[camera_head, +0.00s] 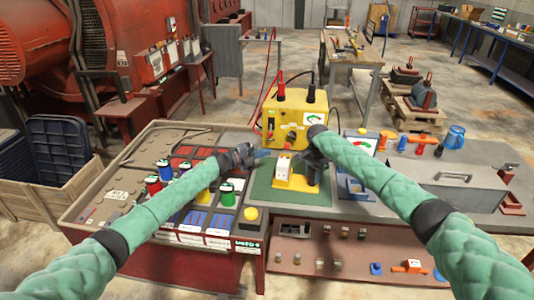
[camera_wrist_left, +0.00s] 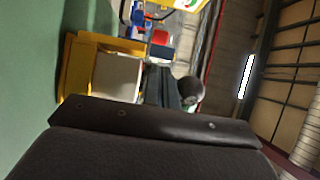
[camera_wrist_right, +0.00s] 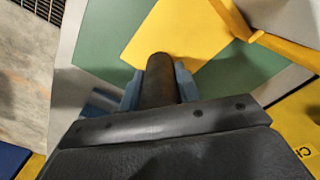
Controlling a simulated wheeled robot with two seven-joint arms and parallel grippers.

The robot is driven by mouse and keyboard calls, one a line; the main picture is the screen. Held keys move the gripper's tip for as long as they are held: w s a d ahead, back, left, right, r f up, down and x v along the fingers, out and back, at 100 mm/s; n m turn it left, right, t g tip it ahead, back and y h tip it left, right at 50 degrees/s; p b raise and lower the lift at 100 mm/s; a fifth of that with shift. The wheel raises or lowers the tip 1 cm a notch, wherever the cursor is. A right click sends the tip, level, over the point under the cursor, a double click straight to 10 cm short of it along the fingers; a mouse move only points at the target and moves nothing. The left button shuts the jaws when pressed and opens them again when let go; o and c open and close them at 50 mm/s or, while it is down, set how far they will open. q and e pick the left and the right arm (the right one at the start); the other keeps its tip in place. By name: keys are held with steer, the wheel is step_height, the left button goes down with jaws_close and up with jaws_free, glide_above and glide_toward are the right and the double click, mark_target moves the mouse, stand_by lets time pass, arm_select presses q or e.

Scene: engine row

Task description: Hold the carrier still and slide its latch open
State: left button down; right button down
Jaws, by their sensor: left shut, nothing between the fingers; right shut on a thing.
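The carrier (camera_head: 283,181) is a yellow piece with a white block on it, on the green mat (camera_head: 262,193). My right gripper (camera_wrist_right: 158,82) is shut on a dark round grip (camera_wrist_right: 160,72) at the carrier's right side. The yellow base (camera_wrist_right: 180,35) shows beyond it. My left gripper (camera_head: 264,154) is shut and empty, just above and left of the white block. In the left wrist view the white block (camera_wrist_left: 116,76) is close ahead, with a dark round end (camera_wrist_left: 190,89) beside the fingers. I cannot make out the latch clearly.
A yellow box (camera_head: 290,135) with a gauge and cables stands behind the carrier. A tray with coloured cans (camera_head: 226,193) is to the left. A grey case (camera_head: 455,180) is to the right. A yellow button (camera_head: 250,214) sits at the front edge.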

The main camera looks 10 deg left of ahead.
steer(key=c, duration=0.9)
jaws_free()
